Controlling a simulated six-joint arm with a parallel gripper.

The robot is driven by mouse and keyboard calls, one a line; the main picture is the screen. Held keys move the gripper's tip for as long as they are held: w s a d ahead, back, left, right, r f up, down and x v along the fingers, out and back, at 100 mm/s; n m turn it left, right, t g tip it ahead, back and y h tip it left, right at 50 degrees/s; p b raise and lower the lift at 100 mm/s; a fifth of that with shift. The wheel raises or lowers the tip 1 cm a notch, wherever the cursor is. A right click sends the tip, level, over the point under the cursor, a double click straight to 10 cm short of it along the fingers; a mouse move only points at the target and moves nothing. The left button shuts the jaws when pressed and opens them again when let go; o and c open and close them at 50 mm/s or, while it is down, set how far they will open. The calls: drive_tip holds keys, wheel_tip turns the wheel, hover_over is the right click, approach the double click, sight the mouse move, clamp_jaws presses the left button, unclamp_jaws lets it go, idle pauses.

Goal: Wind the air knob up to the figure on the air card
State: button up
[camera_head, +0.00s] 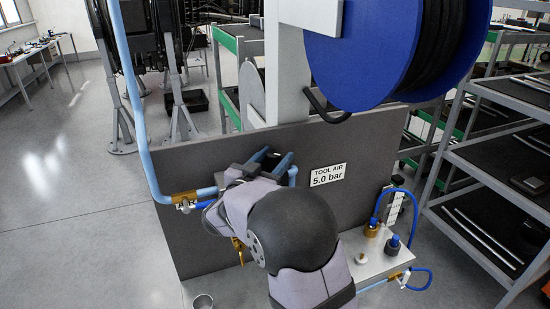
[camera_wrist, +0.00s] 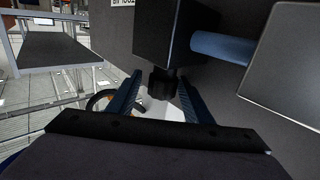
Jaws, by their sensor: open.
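The air card (camera_head: 328,175) is a white plate on the dark panel and reads "TOOL AIR 5.0 bar". My gripper (camera_head: 272,158) is in front of the panel, left of the card, with its blue fingers spread. In the wrist view my gripper (camera_wrist: 160,80) is open around a short black ribbed knob (camera_wrist: 163,82), which looks like the air knob, under a black block (camera_wrist: 165,35). A gap shows beside each finger, and touch cannot be told. A dark-rimmed round thing, perhaps a gauge (camera_wrist: 96,101), is partly hidden by the left finger; no reading is legible. My arm hides the knob in the head view.
A blue pipe (camera_wrist: 222,47) joins the block on the right. In the head view a blue air line (camera_head: 140,110) runs down to a brass valve (camera_head: 184,199). A blue hose reel (camera_head: 385,50) hangs above. A grey ledge (camera_head: 365,262) with fittings lies lower right.

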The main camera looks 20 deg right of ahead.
drive_tip(key=shift+a+r, duration=0.1)
drive_tip(key=shift+a, duration=0.1)
drive_tip(key=shift+s+a, duration=0.25)
drive_tip(key=shift+a, duration=0.2)
drive_tip(key=v, duration=0.6)
drive_tip(key=shift+s+p, duration=0.4)
drive_tip(key=shift+s, duration=0.05)
drive_tip(key=shift+a, duration=0.1)
